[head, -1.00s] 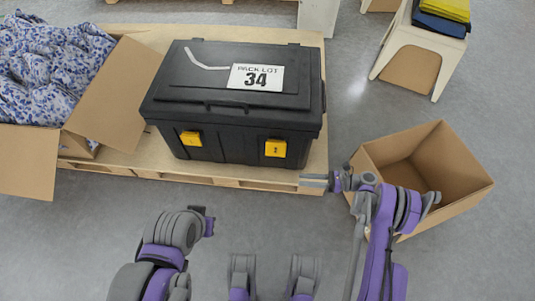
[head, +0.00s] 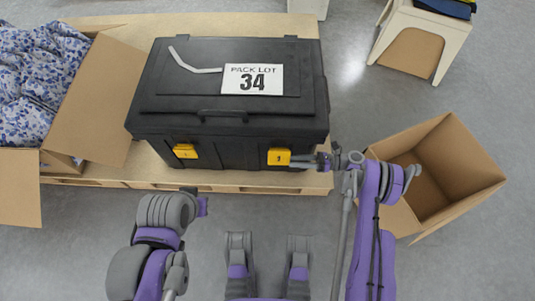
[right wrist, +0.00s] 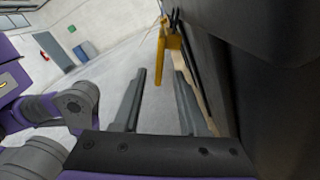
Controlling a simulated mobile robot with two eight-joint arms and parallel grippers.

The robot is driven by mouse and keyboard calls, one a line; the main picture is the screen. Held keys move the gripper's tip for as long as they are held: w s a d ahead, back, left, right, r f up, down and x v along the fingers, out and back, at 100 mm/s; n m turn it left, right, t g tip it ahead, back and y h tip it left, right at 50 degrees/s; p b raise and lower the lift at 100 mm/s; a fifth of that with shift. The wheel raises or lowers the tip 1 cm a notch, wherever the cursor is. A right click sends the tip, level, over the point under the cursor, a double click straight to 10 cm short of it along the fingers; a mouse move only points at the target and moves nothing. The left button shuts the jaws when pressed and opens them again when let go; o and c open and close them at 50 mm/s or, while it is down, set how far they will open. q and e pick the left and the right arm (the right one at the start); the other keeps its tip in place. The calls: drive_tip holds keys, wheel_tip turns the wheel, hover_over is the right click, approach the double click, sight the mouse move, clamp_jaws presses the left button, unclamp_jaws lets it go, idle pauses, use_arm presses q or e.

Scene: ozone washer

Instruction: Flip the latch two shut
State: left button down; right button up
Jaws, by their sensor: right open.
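The black case (head: 228,99) has a closed lid with a "PACK LOT 34" label. Latch two (head: 279,156) is the yellow tab on the right of its front face. In the right wrist view this latch (right wrist: 172,43) seems to stand out from the case wall, just beyond the fingertips. My right gripper (head: 303,161) is open and empty, close to the right side of latch two. Its two fingers (right wrist: 160,76) show apart in the right wrist view; contact cannot be told. My left gripper (head: 202,206) is at the lower left, away from the case, its fingers unclear.
Yellow latch one (head: 185,151) is on the left of the front face. The case stands on a wooden pallet (head: 90,178). An open cardboard box (head: 405,215) is at right. Another box (head: 100,105) with blue-patterned cloth (head: 35,85) is at left. A white stool (head: 418,42) stands behind.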

sight(270, 160)
drive_tip(key=a+b, duration=0.1)
drive_tip(key=a, duration=0.9)
drive_tip(key=shift+s+b, duration=0.1)
drive_tip(key=shift+b, duration=0.25)
clamp_jaws()
